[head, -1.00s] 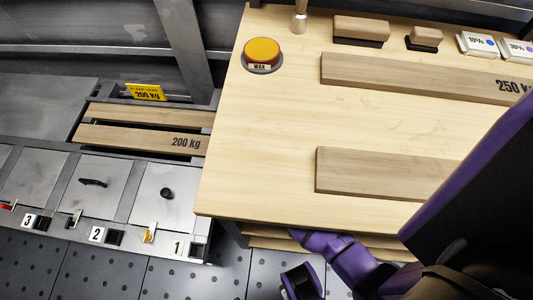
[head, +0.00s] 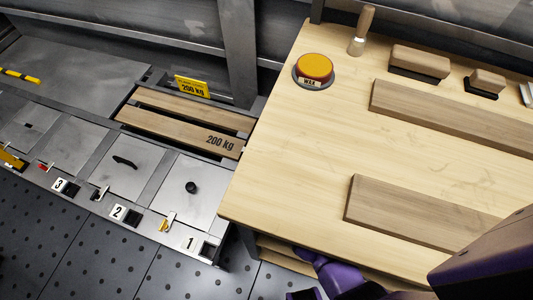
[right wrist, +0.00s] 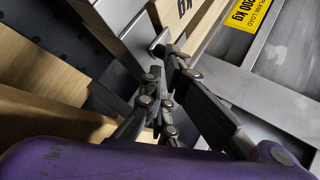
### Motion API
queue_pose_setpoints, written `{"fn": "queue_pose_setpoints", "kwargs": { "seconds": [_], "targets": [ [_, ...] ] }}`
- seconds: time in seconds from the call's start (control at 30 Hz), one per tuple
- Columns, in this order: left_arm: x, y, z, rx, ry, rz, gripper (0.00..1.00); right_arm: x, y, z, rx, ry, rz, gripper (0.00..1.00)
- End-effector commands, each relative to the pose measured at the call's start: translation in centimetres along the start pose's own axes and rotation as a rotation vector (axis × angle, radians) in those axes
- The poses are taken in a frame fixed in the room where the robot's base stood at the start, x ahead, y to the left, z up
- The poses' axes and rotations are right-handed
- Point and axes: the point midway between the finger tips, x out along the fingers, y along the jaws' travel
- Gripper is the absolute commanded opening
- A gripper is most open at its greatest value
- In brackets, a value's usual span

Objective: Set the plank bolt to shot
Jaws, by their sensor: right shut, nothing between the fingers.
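I cannot pick out the plank bolt with certainty. A small bright metal piece (right wrist: 160,42) sits by the plank ends in the right wrist view and may be part of it. My right gripper (right wrist: 168,60) is shut and empty, with its tips close to that piece; I cannot tell whether they touch. The planks marked 200 kg (head: 180,122) lie in a slot in the grey deck, left of the wooden bench. The yellow plank load sign (head: 192,87) stands behind them and also shows in the right wrist view (right wrist: 256,25). My left gripper is not in view.
The wooden bench top (head: 310,150) carries an orange wax button (head: 315,67), a wooden-handled tool (head: 361,30), brushes (head: 419,62) and two long boards (head: 415,208). Numbered metal hatches (head: 183,190) with small latches line the deck. Perforated floor (head: 110,245) lies in front.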

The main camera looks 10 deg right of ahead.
Motion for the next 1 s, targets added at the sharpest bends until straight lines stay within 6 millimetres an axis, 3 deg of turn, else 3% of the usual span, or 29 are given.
{"fn": "queue_pose_setpoints", "kwargs": {
  "seconds": [0.47, 0.67, 1.0],
  "targets": [
    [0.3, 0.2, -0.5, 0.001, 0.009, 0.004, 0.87, -0.2, -0.1, 0.4, 0.0, -0.001, 0.002, 0.0],
    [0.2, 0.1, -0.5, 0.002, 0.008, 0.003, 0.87, -3.0, -0.1, 0.4, 0.001, 0.001, 0.0, 0.0],
    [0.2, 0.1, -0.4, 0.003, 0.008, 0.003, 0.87, -9.7, -0.1, 0.3, 0.001, 0.001, 0.001, 0.0]
  ]
}}
